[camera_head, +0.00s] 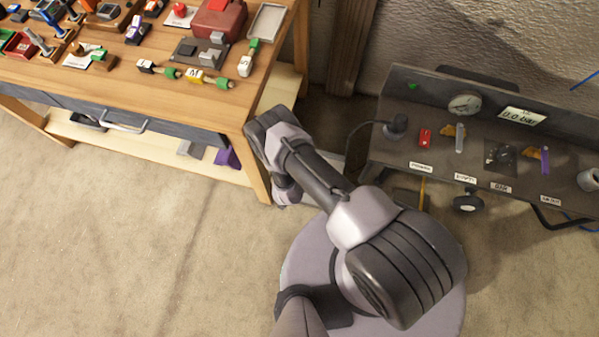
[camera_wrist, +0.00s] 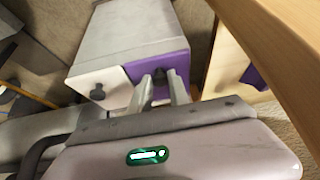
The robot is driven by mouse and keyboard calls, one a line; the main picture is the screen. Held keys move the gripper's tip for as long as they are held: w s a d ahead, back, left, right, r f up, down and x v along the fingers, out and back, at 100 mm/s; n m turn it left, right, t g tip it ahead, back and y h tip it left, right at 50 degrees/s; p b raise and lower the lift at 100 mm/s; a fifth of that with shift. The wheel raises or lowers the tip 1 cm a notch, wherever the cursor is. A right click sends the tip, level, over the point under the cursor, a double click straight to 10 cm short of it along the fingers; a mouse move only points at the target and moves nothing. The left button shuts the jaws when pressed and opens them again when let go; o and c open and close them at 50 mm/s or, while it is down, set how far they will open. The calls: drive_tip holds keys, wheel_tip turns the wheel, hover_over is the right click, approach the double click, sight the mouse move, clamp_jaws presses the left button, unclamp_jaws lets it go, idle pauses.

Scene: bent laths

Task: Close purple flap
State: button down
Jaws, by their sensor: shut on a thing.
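The purple flap (camera_wrist: 178,66) shows in the wrist view on the front of a grey box (camera_wrist: 125,30). It sits beside a white flap (camera_wrist: 97,88) that has its own dark knob (camera_wrist: 97,93). The purple flap looks roughly in line with the white one; I cannot tell whether it is flush. My gripper (camera_wrist: 161,86) is shut on the dark knob (camera_wrist: 159,75) of the purple flap, with a finger on either side. The fingers cover the lower part of the flap. In the head view my arm hides the fingertips and the flap.
A wooden workbench (camera_head: 190,88) with several small items stands at the left, its leg close to my arm. A dark console (camera_head: 480,150) with a gauge and labelled controls stands at the right. A purple item (camera_head: 228,157) lies on the bench's lower shelf. The floor at the lower left is clear.

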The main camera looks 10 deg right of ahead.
drive_tip(key=shift+w+f, duration=0.1)
drive_tip(key=c, duration=1.2)
unclamp_jaws()
drive_tip(key=shift+c, duration=0.2)
drive_tip(key=p+v, duration=0.9)
drive_tip(key=v, duration=0.8)
drive_tip(key=shift+r, duration=0.25)
